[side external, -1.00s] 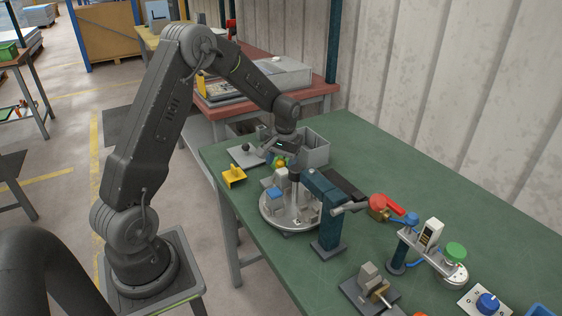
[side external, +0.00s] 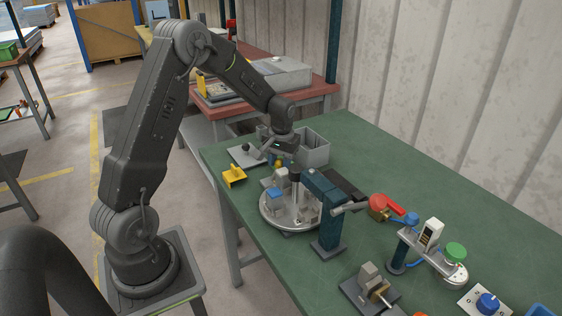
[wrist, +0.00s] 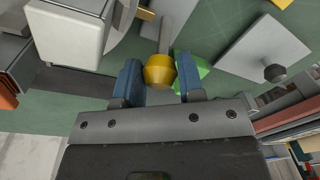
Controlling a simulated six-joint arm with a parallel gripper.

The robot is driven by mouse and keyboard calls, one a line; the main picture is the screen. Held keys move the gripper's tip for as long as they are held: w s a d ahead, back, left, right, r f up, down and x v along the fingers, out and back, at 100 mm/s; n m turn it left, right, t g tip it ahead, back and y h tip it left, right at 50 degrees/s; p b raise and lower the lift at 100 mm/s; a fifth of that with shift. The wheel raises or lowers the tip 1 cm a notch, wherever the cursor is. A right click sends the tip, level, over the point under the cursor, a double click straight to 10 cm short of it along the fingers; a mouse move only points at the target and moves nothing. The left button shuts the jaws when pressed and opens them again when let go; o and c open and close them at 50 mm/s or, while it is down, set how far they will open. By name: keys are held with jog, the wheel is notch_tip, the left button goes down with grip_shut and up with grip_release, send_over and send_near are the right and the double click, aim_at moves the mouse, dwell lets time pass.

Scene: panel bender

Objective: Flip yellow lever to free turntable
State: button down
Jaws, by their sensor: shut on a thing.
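The yellow lever knob (wrist: 160,72) sits on a grey rod in the wrist view. My gripper (wrist: 158,75) has its two blue fingers on either side of the knob and is shut on it. In the side view, my gripper (side external: 281,157) points down at the far edge of the turntable, with the small yellow knob (side external: 278,163) partly hidden at its fingers. The turntable (side external: 272,214) is a round metal disc carrying a blue block and grey blocks. The lever's base is hidden in the side view.
A dark blue post with an overhead arm (side external: 328,215) stands close beside the turntable. A grey bin (side external: 316,150) is behind my gripper. A yellow bracket (side external: 233,176) and a grey plate with a black knob (side external: 243,157) lie left. A red handle (side external: 380,204) is at right.

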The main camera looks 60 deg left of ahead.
jog(key=s+t, duration=0.1)
jog(key=t, duration=0.2)
jog(key=shift+s+d+r, duration=0.15)
jog(key=shift+s+r, duration=0.1)
jog(key=shift+s, duration=0.15)
jog(key=shift+s+t, duration=0.2)
jog(key=shift+t, duration=0.2)
jog(key=c, duration=0.8)
grip_release()
jog(key=shift+o, duration=0.2)
jog(key=shift+r, duration=0.1)
jog(key=a+v, duration=0.1)
jog(key=v, duration=1.2)
jog(key=shift+s+d+r, duration=0.25)
jog(key=shift+d+r, duration=0.1)
jog(key=shift+d, duration=0.05)
